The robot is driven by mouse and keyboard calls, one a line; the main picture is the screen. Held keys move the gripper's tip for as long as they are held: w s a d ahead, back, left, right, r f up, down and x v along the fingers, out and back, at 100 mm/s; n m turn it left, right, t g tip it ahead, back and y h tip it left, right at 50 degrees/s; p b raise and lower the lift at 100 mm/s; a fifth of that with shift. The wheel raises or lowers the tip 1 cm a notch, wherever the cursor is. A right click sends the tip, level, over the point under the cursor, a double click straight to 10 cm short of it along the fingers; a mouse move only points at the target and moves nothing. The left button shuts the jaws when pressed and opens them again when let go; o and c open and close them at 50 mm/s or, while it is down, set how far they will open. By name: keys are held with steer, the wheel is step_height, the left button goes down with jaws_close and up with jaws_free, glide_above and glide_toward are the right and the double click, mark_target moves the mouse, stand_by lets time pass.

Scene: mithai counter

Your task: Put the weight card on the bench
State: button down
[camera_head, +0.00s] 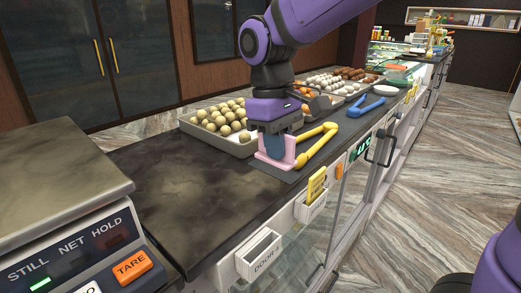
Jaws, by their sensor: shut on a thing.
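My gripper (275,148) points down at the front part of the dark bench (190,190). It is shut on a pink item (273,164) low over a dark grey mat (287,176). A blue-grey flat piece shows in front of the pink; I cannot tell whether it is a finger or part of the item. I cannot tell whether this item is the weight card, or whether it touches the mat. A yellow card (317,186) with small dark print stands in a white holder (309,209) on the bench's front face.
Yellow tongs (318,146) lie just right of my gripper, blue tongs (366,107) farther back. A tray of round sweets (217,124) stands behind. A scale (60,200) fills the left. A holder marked DOOR (259,255) hangs in front. The bench between scale and gripper is clear.

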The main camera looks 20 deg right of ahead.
glide_above(264, 167)
steer(key=shift+w+a+f, duration=0.15)
steer(key=shift+w+f, duration=0.05)
steer(key=shift+f, duration=1.85)
steer(key=shift+f, duration=0.15)
steer(key=c, duration=1.5)
jaws_free()
